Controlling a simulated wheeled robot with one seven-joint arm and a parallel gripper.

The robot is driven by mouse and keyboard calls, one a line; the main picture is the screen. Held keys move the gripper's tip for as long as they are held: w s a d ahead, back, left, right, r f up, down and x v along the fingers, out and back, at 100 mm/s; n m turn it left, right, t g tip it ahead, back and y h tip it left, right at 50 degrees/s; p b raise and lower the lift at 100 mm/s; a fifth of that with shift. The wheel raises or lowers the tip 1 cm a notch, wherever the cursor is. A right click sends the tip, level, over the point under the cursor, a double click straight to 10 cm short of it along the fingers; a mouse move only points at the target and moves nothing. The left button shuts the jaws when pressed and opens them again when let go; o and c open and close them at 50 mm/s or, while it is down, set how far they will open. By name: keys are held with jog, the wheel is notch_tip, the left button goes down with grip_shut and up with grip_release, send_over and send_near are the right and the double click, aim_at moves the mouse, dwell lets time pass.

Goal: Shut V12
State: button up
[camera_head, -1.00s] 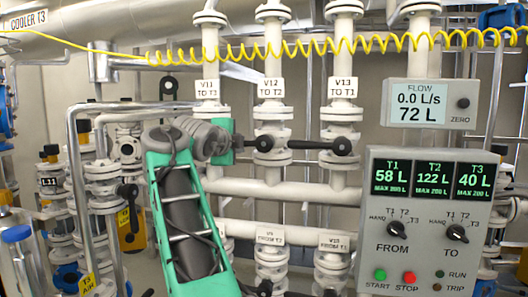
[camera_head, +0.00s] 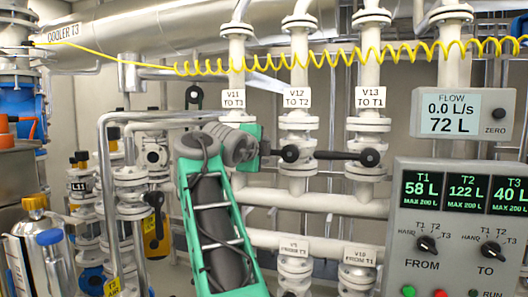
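The V12 valve (camera_head: 297,172) is on the middle white vertical pipe, under its label "V12 TO T2" (camera_head: 297,97). Its black hub (camera_head: 290,153) faces me. A short dark bar, seemingly the V12 lever (camera_head: 272,152), runs level to the left from the hub, across the pipe's line. My gripper (camera_head: 252,147), at the end of the green and grey arm, is at the left end of this bar. The fingers' gap is hidden, so I cannot tell whether they grip the lever.
The V13 valve's black lever (camera_head: 340,156) lies level, pointing left toward V12. My arm hides V11's valve below its label (camera_head: 234,98). A yellow coiled hose (camera_head: 330,57) hangs across above. The control panel (camera_head: 460,240) stands at right; the flow display (camera_head: 448,113) reads 0.0 L/s.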

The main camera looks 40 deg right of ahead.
jog(key=v, duration=0.7)
jog(key=shift+a, duration=0.35)
jog(key=shift+s, duration=0.15)
jog(key=w+a+f+n+t+y+p, duration=0.2)
jog(key=w+a+f+n+y+p, duration=0.35)
jog(key=a+n, duration=0.4)
jog(key=s+a+f+n+g+y+p, duration=0.15)
jog(key=a+f+n+y+p, duration=0.25)
jog(key=a+f+n, duration=0.6)
jog(key=s+a+f+n+g+y+p, duration=0.2)
jog(key=s+a+f+n, duration=0.3)
jog(key=s+a+f, duration=0.2)
jog(key=s+a+f+n+g+y+p, duration=0.2)
jog(key=s+a+f+n, duration=0.4)
jog(key=s+f, duration=0.4)
notch_tip(320, 180, down, 3)
jog(key=shift+s+a+r+g, duration=0.25)
jog(key=shift+a+g, duration=0.1)
jog(key=shift+a, duration=0.25)
